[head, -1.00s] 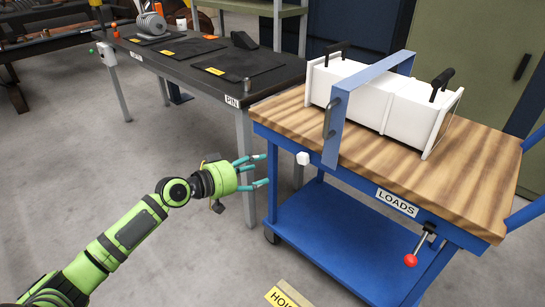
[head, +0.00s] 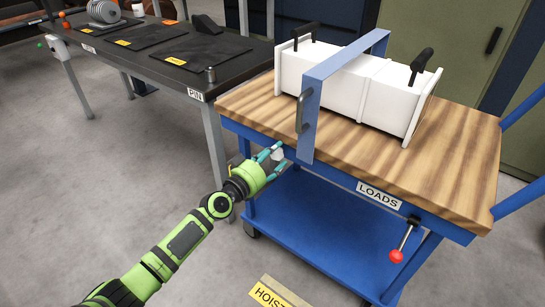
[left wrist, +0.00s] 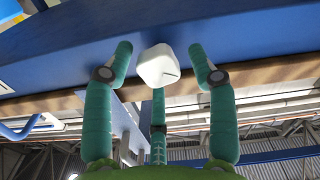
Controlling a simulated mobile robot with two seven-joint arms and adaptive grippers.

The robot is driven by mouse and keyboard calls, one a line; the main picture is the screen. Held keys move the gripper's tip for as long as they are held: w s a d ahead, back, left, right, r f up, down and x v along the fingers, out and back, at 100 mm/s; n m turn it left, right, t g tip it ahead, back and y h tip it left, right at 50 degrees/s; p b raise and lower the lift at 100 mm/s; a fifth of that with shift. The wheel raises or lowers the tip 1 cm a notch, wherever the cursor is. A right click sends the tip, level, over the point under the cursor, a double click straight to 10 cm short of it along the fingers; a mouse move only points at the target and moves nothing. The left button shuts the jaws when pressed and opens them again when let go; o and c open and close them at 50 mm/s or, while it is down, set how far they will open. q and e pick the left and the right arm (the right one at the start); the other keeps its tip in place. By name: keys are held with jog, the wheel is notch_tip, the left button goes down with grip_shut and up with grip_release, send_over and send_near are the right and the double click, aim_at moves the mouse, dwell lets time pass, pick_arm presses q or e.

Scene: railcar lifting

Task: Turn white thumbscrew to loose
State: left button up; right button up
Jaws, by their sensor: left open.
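The white thumbscrew (head: 277,155) sits on the blue front edge of the cart, left of the blue bar. In the left wrist view the thumbscrew (left wrist: 158,66) is a rounded white block with a short dark line on its face. My left gripper (head: 280,157) is open at the thumbscrew. In the left wrist view its teal fingers (left wrist: 158,60) stand to the left, right and below the thumbscrew, with gaps visible at the left and right. Whether the lower finger touches it is unclear. My right gripper is out of view.
The blue bar (head: 311,110) stands over a white box (head: 340,82) with black handles on the wooden top (head: 455,150). A red-knobbed lever (head: 396,256) hangs at the cart's front. A dark table (head: 165,68) stands at the left.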

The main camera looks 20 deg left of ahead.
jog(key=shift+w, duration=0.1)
pick_arm(q)
jog(key=c, duration=1.1)
jog(key=shift+r, duration=0.1)
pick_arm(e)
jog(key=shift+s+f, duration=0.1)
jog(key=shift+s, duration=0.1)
